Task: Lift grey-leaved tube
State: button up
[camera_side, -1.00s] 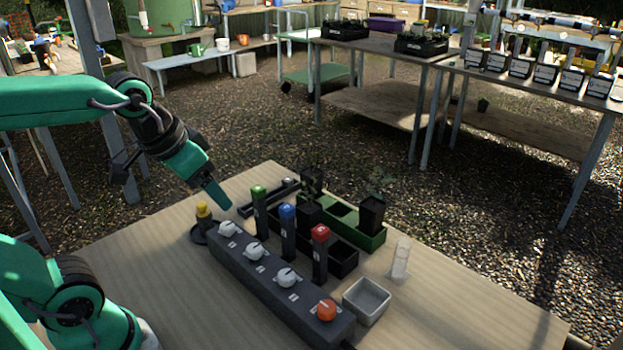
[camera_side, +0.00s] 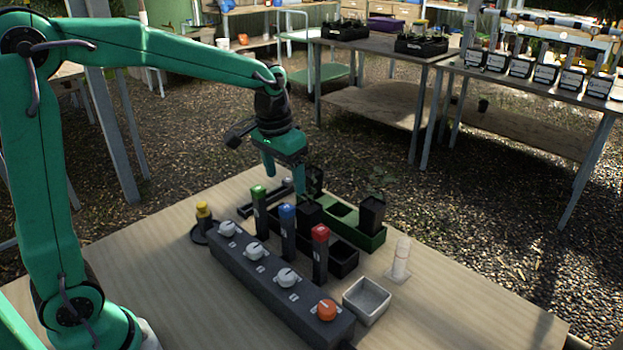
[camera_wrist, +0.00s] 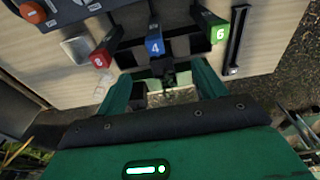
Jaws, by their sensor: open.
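Several black square plant tubes stand on the table. One tube (camera_side: 371,215) is upright at the right end of the green tray (camera_side: 340,212), with faint leaves above it. Another tube (camera_side: 309,214) stands in the black tray (camera_side: 343,262), and a third tube (camera_side: 314,181) is farther back. Leaf colours are too dark and small to tell which is grey-leaved. My gripper (camera_side: 285,178) points down, open, above the back of the trays, near the two rear-left tubes. In the wrist view my gripper (camera_wrist: 164,82) shows dark foliage between its fingers, apparently not gripped.
Tall posts with green (camera_side: 259,191), blue (camera_side: 287,212) and red (camera_side: 320,234) tops stand in front of the trays. A dark box with knobs (camera_side: 275,283) runs along the front. A grey bin (camera_side: 367,300) and clear cylinder (camera_side: 401,258) stand right. The table's near left is clear.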

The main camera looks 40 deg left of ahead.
aim_at(309, 205)
jog(key=shift+g, duration=0.8)
jog(key=w+f, duration=0.6)
jog(key=f, duration=0.1)
jog(key=shift+w+d+f, duration=0.15)
jog(key=shift+w+f, duration=0.05)
jog(key=shift+w, duration=0.15)
jog(key=shift+f, duration=0.1)
jog(key=shift+f, duration=1.25)
jog(key=shift+s+d+f, duration=0.1)
jog(key=shift+f, duration=2.45)
jog(key=shift+c, duration=0.2)
